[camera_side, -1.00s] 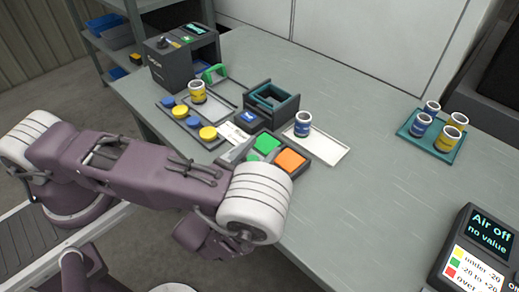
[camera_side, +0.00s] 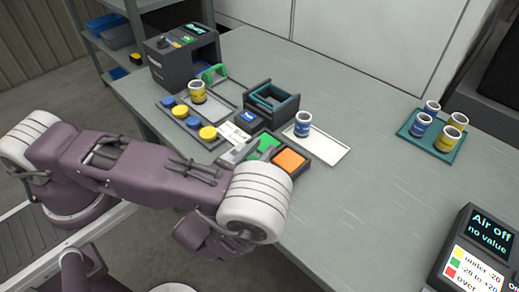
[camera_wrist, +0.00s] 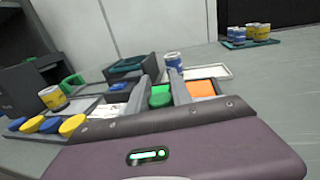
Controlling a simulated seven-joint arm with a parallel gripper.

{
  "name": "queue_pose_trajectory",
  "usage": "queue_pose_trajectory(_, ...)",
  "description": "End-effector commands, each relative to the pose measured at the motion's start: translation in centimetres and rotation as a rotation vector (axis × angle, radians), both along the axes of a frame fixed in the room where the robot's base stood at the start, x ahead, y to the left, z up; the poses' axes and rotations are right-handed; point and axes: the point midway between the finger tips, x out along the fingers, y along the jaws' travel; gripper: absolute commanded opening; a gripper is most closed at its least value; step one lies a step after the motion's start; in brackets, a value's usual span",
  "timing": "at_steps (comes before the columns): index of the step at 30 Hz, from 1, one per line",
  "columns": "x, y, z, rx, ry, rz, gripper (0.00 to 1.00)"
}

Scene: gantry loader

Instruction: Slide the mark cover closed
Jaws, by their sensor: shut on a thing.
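My gripper (camera_wrist: 157,94) reaches in low over the black-framed unit at the table's front edge. Its two grey fingers stand on either side of a green square piece (camera_wrist: 160,97). The green piece also shows in the side view (camera_side: 269,142), partly hidden by a finger. An orange square (camera_side: 290,160) lies right beside it. The jaws are shut on a part at the green piece. I take this part for the mark cover, but the grip itself is hidden by the fingers and my arm.
A dark teal-lined box (camera_side: 272,92) and a small blue-topped block (camera_side: 249,118) stand behind. A blue-labelled can (camera_side: 303,118) stands on a white tray (camera_side: 331,150). A row of blue and yellow lids (camera_side: 193,123) lies left. The table's right middle is clear.

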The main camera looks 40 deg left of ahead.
Motion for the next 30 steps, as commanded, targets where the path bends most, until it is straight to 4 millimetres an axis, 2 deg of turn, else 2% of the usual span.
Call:
queue_pose_trajectory(25, 0.0, -0.1, 0.0, -0.001, 0.0, -0.002, 0.0)
queue_pose_trajectory(28, 0.9, 0.0, 0.0, -0.003, -0.002, 0.001, 0.0)
queue_pose_trajectory(30, 2.3, 0.0, -0.1, -0.006, -0.002, 0.003, 0.0)
